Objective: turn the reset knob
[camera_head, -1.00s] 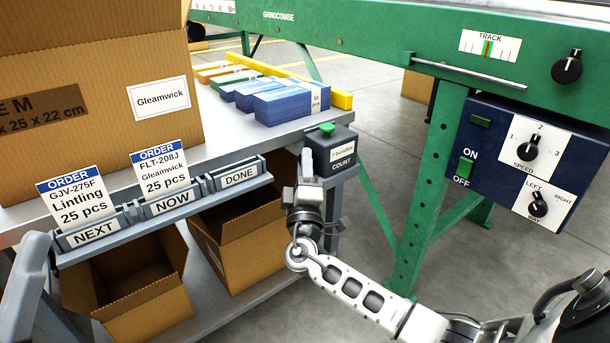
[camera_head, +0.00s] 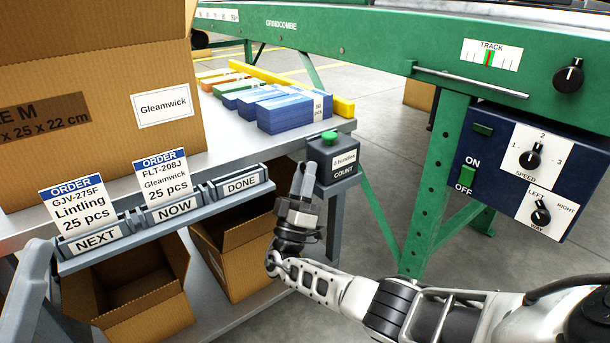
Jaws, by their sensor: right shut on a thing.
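The count box (camera_head: 333,160) is a dark grey unit at the table's corner, with a green button (camera_head: 329,138) on top and a small white display that appears to read "0 bundles". My right gripper (camera_head: 304,180) is at the box's left side, with its fingers pointing up beside it. It is shut, and its fingers hide what they hold; the reset knob itself does not show. My left gripper is not in view.
A label rail (camera_head: 160,220) with order cards runs along the table's front edge, left of my right gripper. Open cartons (camera_head: 235,250) stand below it. Blue bundles (camera_head: 285,112) lie behind the count box. A green machine with a dark blue control panel (camera_head: 500,165) stands at right.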

